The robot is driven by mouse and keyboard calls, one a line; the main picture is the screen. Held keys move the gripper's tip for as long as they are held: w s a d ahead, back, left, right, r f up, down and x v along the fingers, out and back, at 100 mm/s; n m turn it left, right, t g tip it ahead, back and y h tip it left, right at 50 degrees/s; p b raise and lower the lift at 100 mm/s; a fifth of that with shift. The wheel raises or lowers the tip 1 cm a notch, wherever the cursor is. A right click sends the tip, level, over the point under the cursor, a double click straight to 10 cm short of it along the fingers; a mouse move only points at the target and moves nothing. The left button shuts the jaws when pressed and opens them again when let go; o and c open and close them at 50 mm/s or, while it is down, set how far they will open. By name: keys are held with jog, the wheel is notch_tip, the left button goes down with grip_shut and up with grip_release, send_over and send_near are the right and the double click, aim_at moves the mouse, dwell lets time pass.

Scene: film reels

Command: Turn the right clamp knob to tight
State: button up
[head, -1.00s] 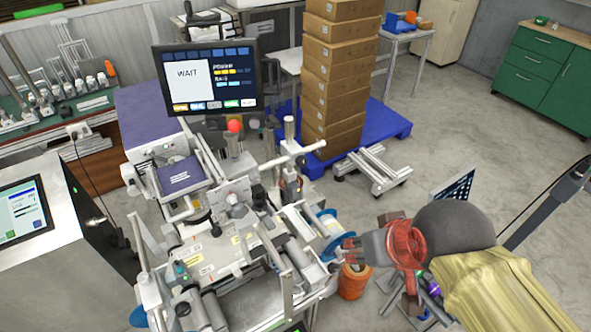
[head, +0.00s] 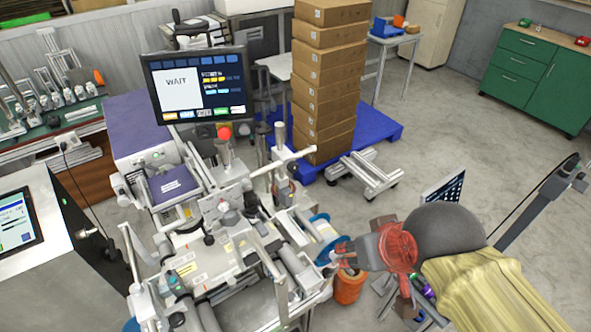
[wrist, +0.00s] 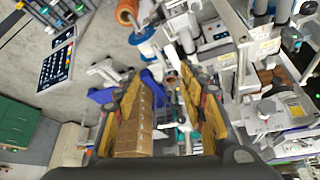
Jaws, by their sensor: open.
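The machine (head: 200,268) with rollers, rails and clamps stands left of my gripper in the head view. Small dark knobs sit on it, one of them (head: 251,200) near its middle; I cannot tell which is the right clamp knob. My gripper (head: 340,254) is at the machine's right side, by a blue-rimmed reel (head: 325,228). In the wrist view my gripper (wrist: 163,100) shows two spread yellow-and-dark fingers with nothing held between them.
A monitor (head: 195,85) reading WAIT stands behind the machine. An orange spool (head: 349,285) is just below my gripper. Stacked cartons (head: 328,75) stand on a blue pallet (head: 378,128) behind. Open floor lies at the right, before a green cabinet (head: 535,75).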

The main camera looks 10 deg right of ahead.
jog(key=d+f+m+g, duration=0.1)
jog(key=d+f+g, duration=0.2)
jog(key=f, duration=0.6)
jog(key=w+d+f+n+t+h, duration=0.2)
jog(key=w+d+f+n, duration=0.4)
jog(key=w+f, duration=0.45)
jog(key=n+t+y+b, duration=0.1)
jog(key=n+t+y, duration=0.95)
jog(key=n, duration=1.35)
send_near(295, 169)
jog(key=a+t+h, duration=0.2)
jog(key=shift+g+y, duration=0.25)
jog(key=shift+d+f+b+x, duration=0.1)
jog(key=shift+x, duration=1.25)
jog(key=shift+d+f+b+x, duration=0.1)
jog(key=shift+d+f+x, duration=0.05)
jog(key=shift+x, duration=1.25)
jog(key=shift+d+f+b+x, duration=0.1)
jog(key=shift+x, duration=1.25)
jog(key=shift+w, duration=0.15)
jog(key=shift+c, duration=1.3)
jog(key=c, duration=0.8)
